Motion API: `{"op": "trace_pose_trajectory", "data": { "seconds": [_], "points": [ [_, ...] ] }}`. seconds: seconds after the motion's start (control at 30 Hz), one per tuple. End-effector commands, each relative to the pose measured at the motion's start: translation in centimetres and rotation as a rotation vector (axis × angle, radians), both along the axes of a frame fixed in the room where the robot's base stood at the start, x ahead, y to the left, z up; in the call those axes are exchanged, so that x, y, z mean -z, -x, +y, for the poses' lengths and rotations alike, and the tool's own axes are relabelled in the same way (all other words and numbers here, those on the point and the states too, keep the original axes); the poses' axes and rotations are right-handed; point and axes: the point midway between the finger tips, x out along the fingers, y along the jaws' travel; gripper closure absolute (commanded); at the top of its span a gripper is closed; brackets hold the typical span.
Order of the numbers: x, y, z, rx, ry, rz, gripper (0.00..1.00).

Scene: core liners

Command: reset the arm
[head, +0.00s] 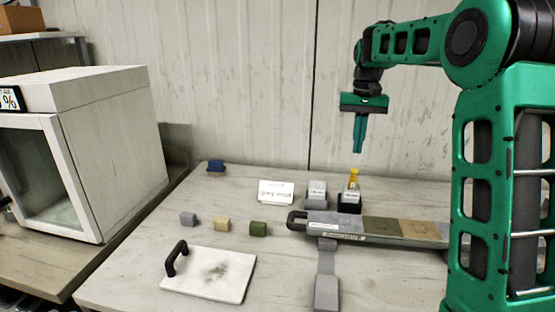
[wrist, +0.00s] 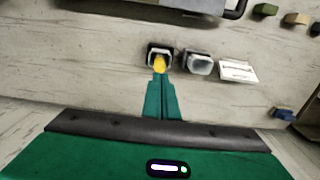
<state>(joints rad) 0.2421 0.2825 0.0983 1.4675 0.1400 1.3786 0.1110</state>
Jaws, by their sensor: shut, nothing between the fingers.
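My gripper (head: 359,149) hangs from my green arm above the back of the table, fingers pointing down and shut with nothing between them. In the wrist view its closed green fingers (wrist: 160,82) point toward a black holder (wrist: 151,53) with a yellow piece (wrist: 160,64) standing in it. In the head view the yellow piece (head: 353,177) stands in the dark holder (head: 349,202), just below the fingertips and apart from them.
A grey tray (head: 330,233) with tan and brown sections lies beside my arm. A grey block holder (head: 317,194), white card (head: 276,192), blue item (head: 216,166) and small grey, tan and green (head: 258,228) blocks stand left. A white board (head: 209,275) lies in front; a white cabinet (head: 115,140) stands left.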

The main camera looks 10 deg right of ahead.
Motion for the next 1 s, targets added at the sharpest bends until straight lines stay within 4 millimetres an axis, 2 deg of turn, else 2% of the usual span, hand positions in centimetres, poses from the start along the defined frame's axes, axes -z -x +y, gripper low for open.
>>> {"op": "trace_pose_trajectory", "data": {
  "seconds": [0.07, 0.17, 0.27, 0.47, 0.67, 0.8, 0.9, 1.0],
  "points": [
    [-0.1, 0.6, -0.1, 0.003, 0.004, -0.001, 1.0],
    [-0.2, 2.9, -0.6, 0.013, 0.014, 0.002, 1.0],
    [0.0, 6.7, -1.4, 0.031, 0.03, 0.005, 1.0],
    [1.6, 16.0, -2.7, 0.074, 0.047, 0.01, 1.0],
    [4.6, 25.6, -3.1, 0.115, 0.043, 0.01, 1.0],
    [7.6, 32.1, -2.6, 0.138, 0.028, 0.009, 1.0],
    [9.7, 35.9, -1.9, 0.149, 0.013, 0.007, 1.0],
    [11.4, 38.5, -1.2, 0.154, 0.001, 0.006, 1.0]
  ]
}}
